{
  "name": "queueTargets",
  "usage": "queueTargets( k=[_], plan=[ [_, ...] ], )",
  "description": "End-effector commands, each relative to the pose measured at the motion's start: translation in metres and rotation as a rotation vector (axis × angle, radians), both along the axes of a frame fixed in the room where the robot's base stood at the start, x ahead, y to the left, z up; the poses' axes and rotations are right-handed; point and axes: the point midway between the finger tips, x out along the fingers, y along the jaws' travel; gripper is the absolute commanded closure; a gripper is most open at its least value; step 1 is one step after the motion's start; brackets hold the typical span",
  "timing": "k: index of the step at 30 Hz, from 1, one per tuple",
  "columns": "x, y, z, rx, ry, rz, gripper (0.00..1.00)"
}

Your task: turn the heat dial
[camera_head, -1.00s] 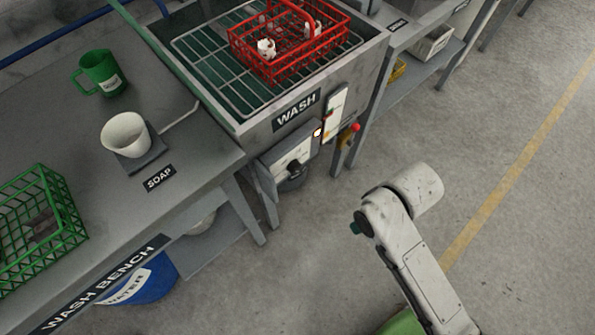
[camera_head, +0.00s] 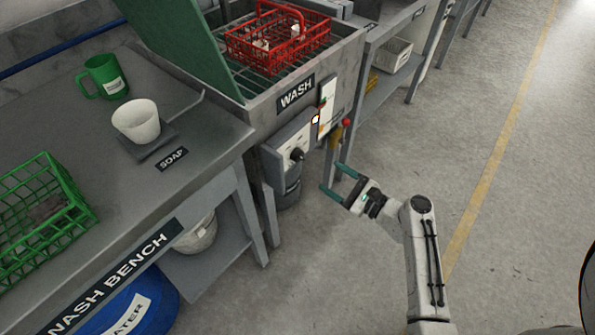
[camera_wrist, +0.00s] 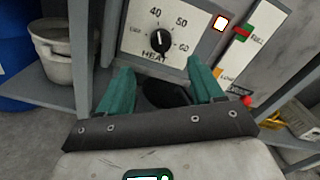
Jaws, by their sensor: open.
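The heat dial (camera_wrist: 159,40) is a black knob with a white pointer line on a pale plate marked HEAT, with numbers 40, 50 and 60. Its pointer looks nearly straight up. In the head view the dial (camera_head: 297,154) sits on the front of the wash tank, below the WASH label. My gripper (camera_head: 334,178) is open, its two teal fingers apart and empty, a short way to the right of and below the dial. In the wrist view my gripper (camera_wrist: 162,80) points toward the panel, with the dial just beyond and between the fingertips. The fingers do not touch it.
A lit square (camera_wrist: 220,23) and a level strip (camera_wrist: 240,40) are right of the dial. A red knob (camera_head: 346,122) juts out nearby. A dark cylinder (camera_head: 289,185) hangs below the panel. A red basket (camera_head: 262,58) is in the tank. Open floor lies right.

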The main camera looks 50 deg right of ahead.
Motion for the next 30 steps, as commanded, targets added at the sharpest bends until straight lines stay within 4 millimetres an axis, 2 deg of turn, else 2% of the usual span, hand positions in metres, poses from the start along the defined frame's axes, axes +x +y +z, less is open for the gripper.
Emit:
queueTargets(
  k=[5, 18, 24, 30],
  plan=[
    [0.016, -0.001, 0.001, 0.011, -0.007, -0.004, 0.34],
    [0.090, 0.002, 0.001, 0.006, -0.005, -0.001, 0.34],
    [0.105, 0.003, 0.001, 0.006, -0.004, -0.002, 0.34],
    [0.108, 0.003, 0.001, 0.006, -0.004, -0.002, 0.34]
  ],
)
